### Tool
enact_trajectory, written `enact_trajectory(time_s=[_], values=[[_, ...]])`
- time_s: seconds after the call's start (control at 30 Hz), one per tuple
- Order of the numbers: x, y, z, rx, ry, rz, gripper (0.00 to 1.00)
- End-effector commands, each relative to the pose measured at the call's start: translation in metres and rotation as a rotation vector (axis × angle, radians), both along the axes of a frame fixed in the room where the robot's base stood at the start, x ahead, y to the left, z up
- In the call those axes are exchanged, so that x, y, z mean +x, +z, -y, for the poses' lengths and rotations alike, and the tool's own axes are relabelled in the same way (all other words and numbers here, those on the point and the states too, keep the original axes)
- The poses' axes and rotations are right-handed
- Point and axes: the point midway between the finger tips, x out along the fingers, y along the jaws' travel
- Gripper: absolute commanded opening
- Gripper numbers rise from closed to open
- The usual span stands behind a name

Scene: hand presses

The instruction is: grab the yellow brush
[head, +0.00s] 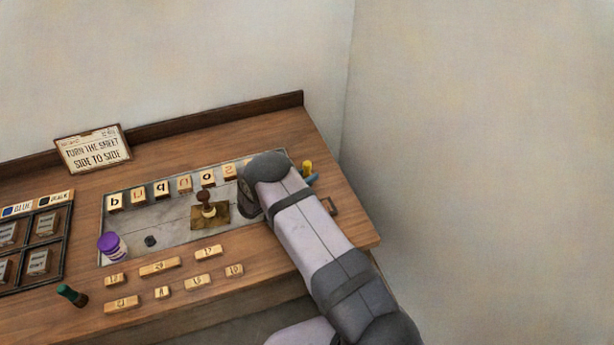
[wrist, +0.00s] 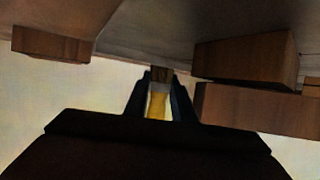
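The yellow brush shows in the wrist view (wrist: 157,105), with a grey band and a brown tip at its far end. It lies between the two dark fingers of my gripper (wrist: 160,98), which press close on both sides, so my gripper looks shut on it. The brown tip is near the grey surface at the top of that view; I cannot tell if they touch. In the head view my arm hides the fingertips and the held brush, over the right end of the grey plate (head: 170,238).
Lettered wooden blocks (head: 185,184) line the plate's far side. A brown-knobbed stamp (head: 207,203), a purple-lidded jar (head: 111,246) and a green-handled item (head: 71,295) stand left of my arm. A yellow item (head: 307,168) and a blue item (head: 312,179) are just right of it.

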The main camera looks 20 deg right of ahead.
Motion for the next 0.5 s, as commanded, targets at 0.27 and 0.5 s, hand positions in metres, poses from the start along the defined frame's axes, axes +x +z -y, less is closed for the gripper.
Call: enact_trajectory(time_s=[0.27,0.5], values=[[0.0002,0.0005,-0.0001,0.0,0.0,0.001,0.0],[0.0009,0.0062,-0.0003,0.0,0.0,0.002,0.0]])
